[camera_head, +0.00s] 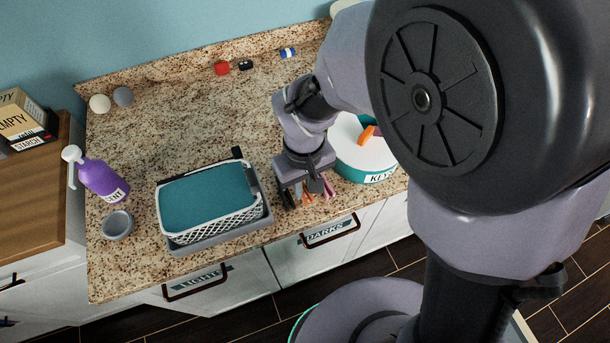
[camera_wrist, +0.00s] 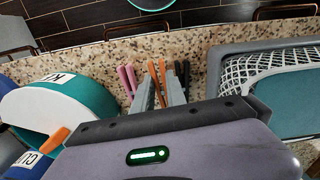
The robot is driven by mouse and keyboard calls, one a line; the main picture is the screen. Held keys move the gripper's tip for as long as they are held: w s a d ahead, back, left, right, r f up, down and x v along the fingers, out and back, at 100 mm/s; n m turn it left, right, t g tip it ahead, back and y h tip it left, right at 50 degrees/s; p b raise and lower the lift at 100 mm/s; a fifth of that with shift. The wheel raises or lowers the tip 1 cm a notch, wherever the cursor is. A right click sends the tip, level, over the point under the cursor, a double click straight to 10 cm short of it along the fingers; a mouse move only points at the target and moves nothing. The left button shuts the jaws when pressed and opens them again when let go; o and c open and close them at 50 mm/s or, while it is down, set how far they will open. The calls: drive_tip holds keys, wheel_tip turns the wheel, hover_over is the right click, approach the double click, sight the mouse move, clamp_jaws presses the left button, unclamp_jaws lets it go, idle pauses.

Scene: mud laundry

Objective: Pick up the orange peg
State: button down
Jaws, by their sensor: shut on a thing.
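The orange peg (camera_wrist: 155,72) stands between my gripper's two grey fingers in the wrist view. In the head view the orange peg (camera_head: 307,198) shows below my gripper (camera_head: 306,192), near the counter's front edge. My gripper (camera_wrist: 159,92) is shut on it. The peg's lower part is hidden by the fingers. I cannot tell whether it still touches the counter.
A pink peg (camera_wrist: 126,79) and a black peg (camera_wrist: 182,72) flank my fingers closely. A round teal and white container labelled KEYS (camera_head: 362,160) stands right, with an orange piece on top. A white basket (camera_head: 215,222) stands left. The counter behind is mostly clear.

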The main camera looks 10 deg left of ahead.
drive_tip(key=s+d+r+b, duration=0.2)
drive_tip(key=s+d+b, duration=0.3)
drive_tip(key=s+d, duration=0.4)
drive_tip(key=shift+s+d+r, duration=0.2)
drive_tip(key=shift+d+r, duration=0.1)
drive_tip(key=shift+d, duration=1.7)
